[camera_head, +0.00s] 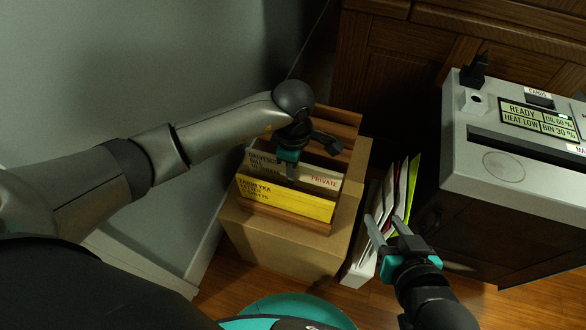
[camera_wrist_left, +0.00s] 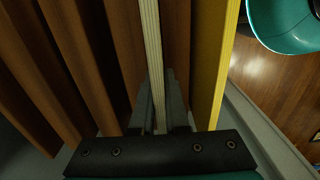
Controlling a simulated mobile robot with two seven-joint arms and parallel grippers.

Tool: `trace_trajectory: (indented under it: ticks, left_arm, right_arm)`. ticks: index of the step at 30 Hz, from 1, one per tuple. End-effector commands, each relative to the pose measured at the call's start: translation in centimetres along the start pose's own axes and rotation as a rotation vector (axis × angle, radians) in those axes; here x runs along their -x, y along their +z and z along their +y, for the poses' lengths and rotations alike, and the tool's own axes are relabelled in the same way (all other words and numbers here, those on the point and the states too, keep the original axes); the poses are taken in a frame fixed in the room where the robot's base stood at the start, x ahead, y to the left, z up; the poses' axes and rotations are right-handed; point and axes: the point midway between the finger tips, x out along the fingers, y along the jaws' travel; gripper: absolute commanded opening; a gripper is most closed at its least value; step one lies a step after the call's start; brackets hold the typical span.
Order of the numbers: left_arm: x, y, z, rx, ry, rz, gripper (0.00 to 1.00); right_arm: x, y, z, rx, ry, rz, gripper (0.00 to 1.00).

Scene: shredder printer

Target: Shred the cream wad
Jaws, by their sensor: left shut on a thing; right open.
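The cream wad (camera_head: 322,180), with dark lettering and a red "PRIVATE" mark, stands upright in a slot of the wooden rack (camera_head: 337,124). My left gripper (camera_head: 290,171) comes down over it from above and is shut on it. In the left wrist view the cream wad (camera_wrist_left: 151,45) runs between the two grey fingers (camera_wrist_left: 158,105). The grey shredder (camera_head: 460,170) is at the right, its panel reading READY, HEAT LOW, OIL 60 % and BIN 30 %. Its long dark slot (camera_head: 510,146) is on top. My right gripper (camera_head: 387,226) is open and empty, left of the shredder.
A yellow wad (camera_head: 285,199) stands in the rack in front of the cream one. The rack sits on a cardboard box (camera_head: 270,244). Coloured folders (camera_head: 362,262) stand between box and shredder. A teal bin (camera_head: 297,308) is on the floor. A wooden cabinet is behind.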

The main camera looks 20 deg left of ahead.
Motion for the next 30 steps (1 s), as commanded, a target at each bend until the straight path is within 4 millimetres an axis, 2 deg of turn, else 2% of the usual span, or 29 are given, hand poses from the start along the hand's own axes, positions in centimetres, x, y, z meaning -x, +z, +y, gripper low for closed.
trace_trajectory:
  ticks: [10,24,30]
  left_arm:
    - [0.1,0.0,0.0,0.000,0.001,0.000,0.00]
    - [2.0,-0.1,0.1,0.001,0.002,0.001,0.00]
    - [2.0,0.0,0.0,0.001,0.001,0.000,0.00]
  right_arm:
    - [0.1,-0.1,0.0,0.001,0.001,0.000,0.50]
    - [1.0,-1.4,-0.1,0.000,0.000,0.000,0.50]
    - [1.0,-1.4,-0.1,0.000,0.000,0.000,0.50]
